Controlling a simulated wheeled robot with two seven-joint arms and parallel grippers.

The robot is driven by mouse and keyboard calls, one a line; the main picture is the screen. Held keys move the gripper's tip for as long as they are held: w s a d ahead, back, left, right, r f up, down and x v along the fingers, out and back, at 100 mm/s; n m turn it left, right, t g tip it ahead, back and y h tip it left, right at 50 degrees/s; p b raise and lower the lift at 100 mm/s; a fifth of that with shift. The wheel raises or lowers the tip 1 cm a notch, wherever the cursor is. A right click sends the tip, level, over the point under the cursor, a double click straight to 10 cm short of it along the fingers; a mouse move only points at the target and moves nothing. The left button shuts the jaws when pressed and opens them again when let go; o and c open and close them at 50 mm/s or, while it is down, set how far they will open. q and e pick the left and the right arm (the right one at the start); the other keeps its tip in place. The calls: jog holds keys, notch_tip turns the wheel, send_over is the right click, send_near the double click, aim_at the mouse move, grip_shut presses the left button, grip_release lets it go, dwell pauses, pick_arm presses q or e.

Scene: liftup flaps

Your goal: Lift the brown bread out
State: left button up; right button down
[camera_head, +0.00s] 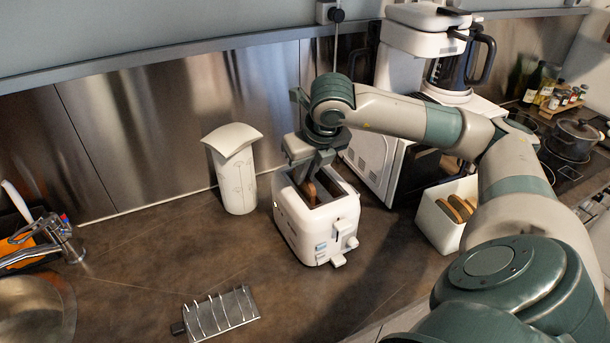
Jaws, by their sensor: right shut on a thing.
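The brown bread (310,192) is a small brown slice, partly sunk in the left slot of the white toaster (318,231). Only its upper edge shows. My right gripper (308,178) reaches down from above into that slot and is shut on the bread. Its fingertips are partly hidden by the slot and the gripper body. The toaster stands upright on the dark counter, with its knobs and lever toward the front right. My left gripper is not in view.
A white patterned vase-like container (234,172) stands left of the toaster. A white bin with bread slices (448,212) is at the right. A metal toast rack (219,313) lies in front. A coffee machine (422,45) stands behind. A sink (35,308) is at the left.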

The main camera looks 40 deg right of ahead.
notch_tip(320, 180, up, 10)
jog(key=b, duration=0.2)
jog(key=shift+f, duration=0.15)
